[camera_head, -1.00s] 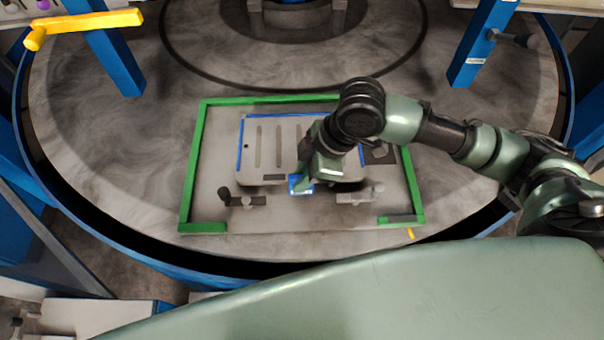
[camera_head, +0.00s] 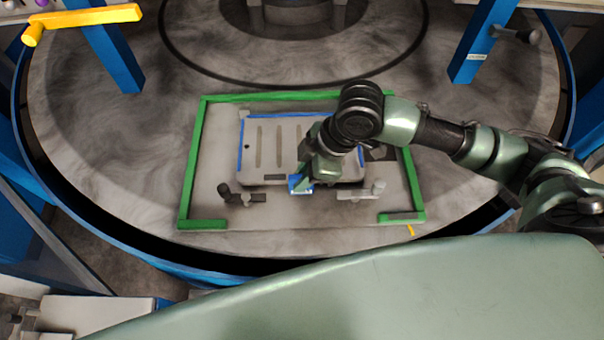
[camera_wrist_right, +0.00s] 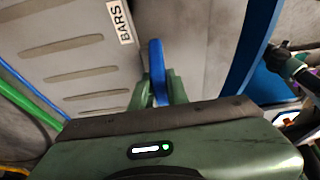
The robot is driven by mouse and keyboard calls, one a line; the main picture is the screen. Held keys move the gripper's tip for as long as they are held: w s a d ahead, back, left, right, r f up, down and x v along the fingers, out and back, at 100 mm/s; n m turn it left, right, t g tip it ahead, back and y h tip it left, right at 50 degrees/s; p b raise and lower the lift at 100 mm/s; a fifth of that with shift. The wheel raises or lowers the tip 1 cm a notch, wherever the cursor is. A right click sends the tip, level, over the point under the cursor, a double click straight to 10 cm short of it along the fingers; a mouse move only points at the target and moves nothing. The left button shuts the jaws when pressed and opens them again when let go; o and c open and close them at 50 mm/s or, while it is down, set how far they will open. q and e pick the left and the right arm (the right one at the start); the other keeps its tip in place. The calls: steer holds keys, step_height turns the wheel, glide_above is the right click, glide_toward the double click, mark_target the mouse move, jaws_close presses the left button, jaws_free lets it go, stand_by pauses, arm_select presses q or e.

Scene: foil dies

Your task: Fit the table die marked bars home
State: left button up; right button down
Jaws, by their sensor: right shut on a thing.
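The die marked bars (camera_head: 265,165) is a grey slotted plate with blue edging, lying flat inside a green-edged bed (camera_head: 190,165). Its BARS label (camera_wrist_right: 120,22) is readable in the right wrist view. A blue handle (camera_wrist_right: 158,68) stands at the die's near side. My right gripper (camera_head: 303,178) is shut on this handle; its green fingers (camera_wrist_right: 160,90) sit either side of it. The arm covers the die's right part, so I cannot tell how it sits there. My left gripper is not in view.
A dark clamp (camera_head: 240,195) and a pale clamp (camera_head: 365,191) stand left and right of the handle. A small grey block (camera_head: 244,113) shows at the die's far left corner. Blue posts (camera_head: 112,55) rise behind. The round table is clear left of the bed.

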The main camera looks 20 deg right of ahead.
steer(key=shift+f, duration=0.65)
steer(key=c, duration=1.3)
jaws_free()
steer(key=shift+f, duration=0.1)
steer(key=shift+s+f, duration=0.1)
steer(key=shift+s, duration=0.05)
steer(key=b+v, duration=0.1)
steer(key=v, duration=0.7)
steer(key=shift+b, duration=0.4)
steer(key=shift+a, duration=0.1)
